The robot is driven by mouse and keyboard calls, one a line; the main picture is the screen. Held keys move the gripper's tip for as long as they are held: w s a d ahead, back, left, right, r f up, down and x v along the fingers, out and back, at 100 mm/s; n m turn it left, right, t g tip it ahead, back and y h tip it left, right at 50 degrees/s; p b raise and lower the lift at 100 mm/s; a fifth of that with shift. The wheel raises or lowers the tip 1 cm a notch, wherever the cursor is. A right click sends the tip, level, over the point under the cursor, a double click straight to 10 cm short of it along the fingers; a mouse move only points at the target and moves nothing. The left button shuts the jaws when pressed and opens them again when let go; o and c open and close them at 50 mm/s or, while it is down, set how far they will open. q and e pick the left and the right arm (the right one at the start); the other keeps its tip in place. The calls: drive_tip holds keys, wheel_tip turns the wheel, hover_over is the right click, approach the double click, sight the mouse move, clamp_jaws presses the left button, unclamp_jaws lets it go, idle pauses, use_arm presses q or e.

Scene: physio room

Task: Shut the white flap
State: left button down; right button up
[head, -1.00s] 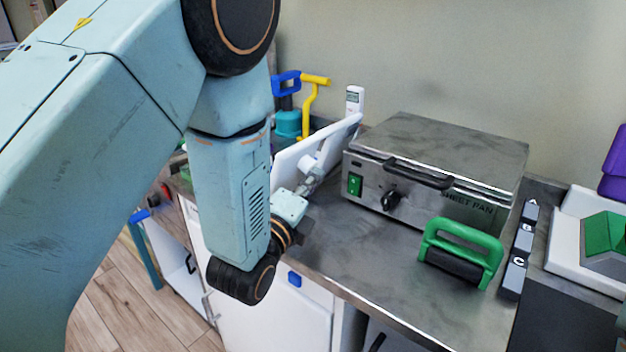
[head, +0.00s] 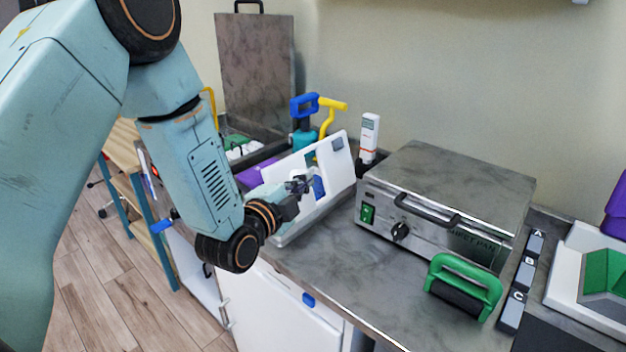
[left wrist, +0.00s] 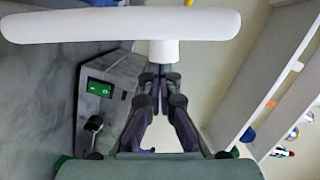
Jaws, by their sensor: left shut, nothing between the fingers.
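The white flap (head: 336,170) stands tilted up on the counter left of the metal press in the head view. It carries a small grey label and blue parts, and my gripper hides some of its face. My left gripper (head: 301,184) is shut and empty in front of the flap's face; I cannot tell whether it touches. In the left wrist view the closed fingers (left wrist: 158,80) point at the stem of a white rounded bar (left wrist: 120,25). I cannot tell whether this bar belongs to the flap. My right gripper is not in view.
The metal press (head: 445,190) with a black handle stands right of the flap. A green-handled roller (head: 464,286) lies in front of it. A white device (head: 369,135) and blue and yellow handled tools (head: 306,108) stand behind the flap.

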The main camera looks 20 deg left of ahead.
sight(281, 174)
use_arm(q)
drive_tip(key=a+n+p, duration=0.1)
drive_tip(key=w+a+n+p, duration=0.1)
drive_tip(key=a+n, duration=0.1)
drive_tip(key=w+a+n+g+p, duration=0.1)
drive_tip(key=a, duration=0.1)
drive_tip(key=shift+a+n+h+p, duration=0.25)
drive_tip(key=shift+n+h+p, duration=0.15)
drive_tip(key=a+f+n, duration=0.1)
drive_tip(key=w+a+f+n+h, duration=0.1)
drive_tip(key=a+n+g, duration=0.1)
drive_tip(key=a+n, duration=0.1)
drive_tip(key=shift+w+f, duration=0.2)
drive_tip(key=shift+f, duration=0.2)
drive_tip(key=shift+w+a+f+n+h, duration=0.1)
drive_tip(key=shift+a+f+n+h, duration=0.15)
drive_tip(key=shift+n+h, duration=0.05)
drive_tip(key=shift+w+a+f+b, duration=0.3)
drive_tip(key=shift+a+f+b, duration=0.35)
drive_tip(key=shift+f, duration=0.3)
